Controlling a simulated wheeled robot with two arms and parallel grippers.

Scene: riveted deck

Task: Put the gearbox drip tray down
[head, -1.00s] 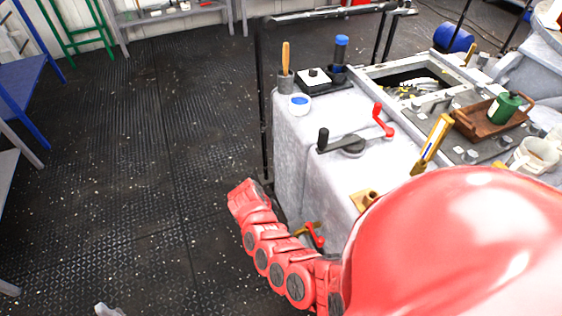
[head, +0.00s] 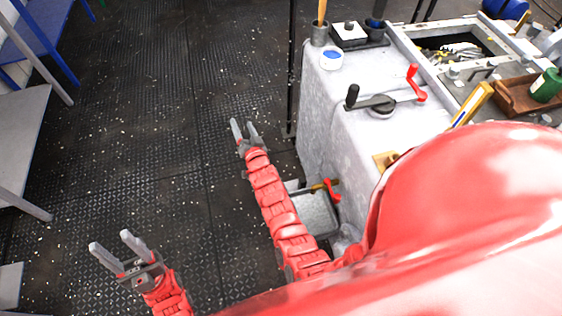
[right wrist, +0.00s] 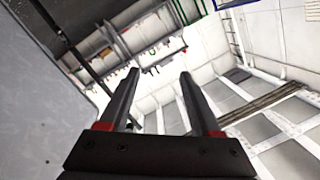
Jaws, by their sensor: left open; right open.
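A grey, shallow tray-like thing (head: 318,212) is low beside the grey gearbox housing (head: 335,130), under a tap with a red handle (head: 332,189). It looks like the drip tray, but my right arm covers its left side, and I cannot tell what it rests on. My right gripper (head: 243,125) is open and empty over the dark floor, left of the housing and apart from the tray. Its two spread fingers also show in the right wrist view (right wrist: 159,74). My left gripper (head: 111,242) is open and empty over the floor at lower left.
A grey bench (head: 25,125) is at left. The floor between is clear.

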